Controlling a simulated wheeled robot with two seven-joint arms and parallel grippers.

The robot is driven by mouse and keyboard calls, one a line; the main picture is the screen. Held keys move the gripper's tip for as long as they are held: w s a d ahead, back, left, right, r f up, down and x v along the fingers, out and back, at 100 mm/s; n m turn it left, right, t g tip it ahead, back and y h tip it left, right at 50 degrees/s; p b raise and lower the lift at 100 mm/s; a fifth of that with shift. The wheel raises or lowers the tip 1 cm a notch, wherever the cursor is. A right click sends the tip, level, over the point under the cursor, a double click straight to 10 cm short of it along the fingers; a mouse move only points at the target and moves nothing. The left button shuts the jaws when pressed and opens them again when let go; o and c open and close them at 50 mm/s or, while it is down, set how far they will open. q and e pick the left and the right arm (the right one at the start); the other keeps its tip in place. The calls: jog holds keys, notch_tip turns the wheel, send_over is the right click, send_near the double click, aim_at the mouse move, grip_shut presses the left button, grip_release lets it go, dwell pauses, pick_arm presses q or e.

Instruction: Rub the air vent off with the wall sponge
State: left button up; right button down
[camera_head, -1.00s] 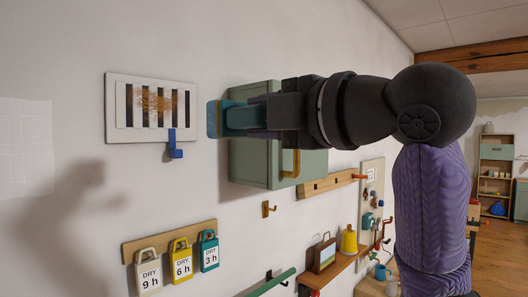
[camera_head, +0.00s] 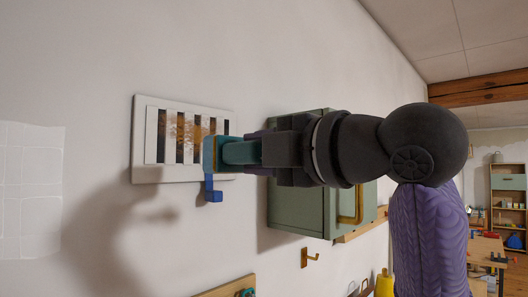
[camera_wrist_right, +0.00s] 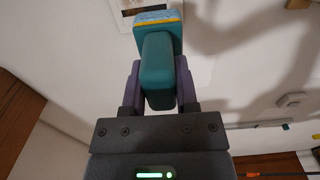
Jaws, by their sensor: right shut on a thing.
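The air vent (camera_head: 146,172) is a white wall plate with dark slots and a rusty brown stain across them. A blue lever (camera_head: 214,196) hangs at its lower right. My right gripper (camera_head: 258,151) is shut on the teal handle of the wall sponge (camera_head: 209,153). The sponge covers the right edge of the vent in the head view; I cannot tell whether it touches. In the right wrist view the sponge (camera_wrist_right: 158,20) shows a yellow band and a pale blue face, held between the fingers (camera_wrist_right: 157,88). My left gripper is out of view.
A green wall cabinet (camera_head: 300,212) with a brass handle is behind and below my right arm. A brass hook (camera_head: 309,257) and a wooden rail (camera_head: 228,288) are lower down. The wall left of the vent is bare up to a tile-patterned patch (camera_head: 32,190).

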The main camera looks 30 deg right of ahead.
jog(key=shift+w+a+r, duration=0.15)
jog(key=shift+w, duration=0.2)
jog(key=p+x, duration=0.3)
jog(key=x, duration=0.5)
jog(key=shift+w+a, duration=0.1)
jog(key=shift+w, duration=0.1)
pick_arm(q)
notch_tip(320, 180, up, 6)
jog(key=p, duration=0.3)
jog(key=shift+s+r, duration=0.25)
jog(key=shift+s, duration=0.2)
pick_arm(e)
jog(key=shift+x, duration=2.05)
pick_arm(q)
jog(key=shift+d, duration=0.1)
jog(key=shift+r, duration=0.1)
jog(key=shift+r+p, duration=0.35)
jog(key=shift+p, duration=0.25)
pick_arm(e)
jog(key=shift+w+a, duration=0.1)
jog(key=shift+w, duration=0.25)
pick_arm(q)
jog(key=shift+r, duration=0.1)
pick_arm(e)
jog(key=shift+w, duration=0.1)
pick_arm(q)
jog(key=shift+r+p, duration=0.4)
jog(key=shift+p, duration=0.1)
